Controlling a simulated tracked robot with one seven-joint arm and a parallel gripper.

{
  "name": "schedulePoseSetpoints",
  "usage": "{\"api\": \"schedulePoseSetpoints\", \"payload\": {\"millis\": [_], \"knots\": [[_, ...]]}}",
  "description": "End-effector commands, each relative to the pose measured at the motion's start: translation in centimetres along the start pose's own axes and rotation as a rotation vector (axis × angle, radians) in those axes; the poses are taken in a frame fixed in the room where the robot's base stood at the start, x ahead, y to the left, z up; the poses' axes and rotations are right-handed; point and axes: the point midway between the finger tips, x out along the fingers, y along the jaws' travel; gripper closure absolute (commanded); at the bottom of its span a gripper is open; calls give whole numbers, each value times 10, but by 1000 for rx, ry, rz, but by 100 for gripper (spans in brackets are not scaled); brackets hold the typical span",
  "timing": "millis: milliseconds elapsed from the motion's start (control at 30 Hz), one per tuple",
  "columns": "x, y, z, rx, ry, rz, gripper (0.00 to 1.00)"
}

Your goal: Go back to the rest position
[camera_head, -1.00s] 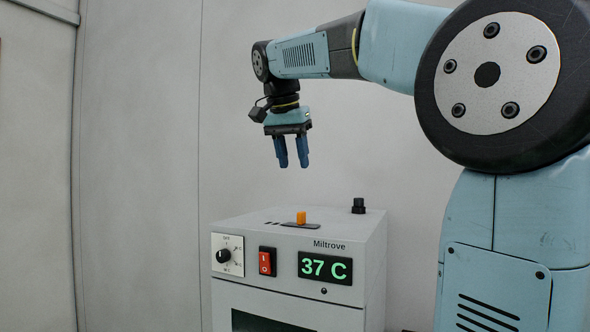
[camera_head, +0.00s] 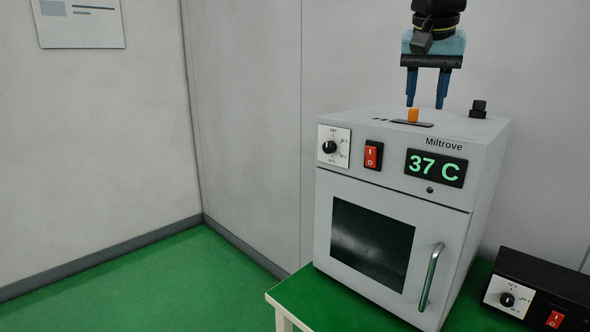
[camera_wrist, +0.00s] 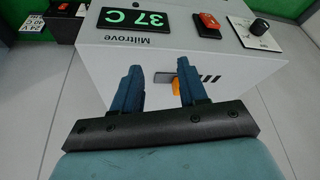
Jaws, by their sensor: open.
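My gripper (camera_head: 427,88) points down above the top of a grey Miltrove oven (camera_head: 336,200), at the upper right of the head view. Its two blue fingers are apart with nothing between them. An orange slider knob (camera_head: 412,115) stands on the oven top beneath the fingers; a gap shows between them in the wrist view, where my gripper (camera_wrist: 157,75) overlaps the orange knob (camera_wrist: 175,90) from above. Most of my arm is outside the head view.
The oven stands on a green table (camera_head: 318,293) with its door shut and display (camera_head: 436,168) reading 37 C. A black knob (camera_head: 478,108) sits on its top. A black box (camera_head: 540,283) stands at right. Green floor (camera_head: 150,280) is clear at left.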

Motion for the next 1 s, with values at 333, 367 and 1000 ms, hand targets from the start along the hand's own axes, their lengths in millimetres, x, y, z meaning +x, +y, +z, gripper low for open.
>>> {"api": "schedulePoseSetpoints", "payload": {"millis": [333, 367, 1000], "knots": [[79, 33, 112, -255, 44, -120, 57], [86, 35, 121, -273, 48, -129, 57], [143, 52, 190, -410, 101, -182, 57]]}}
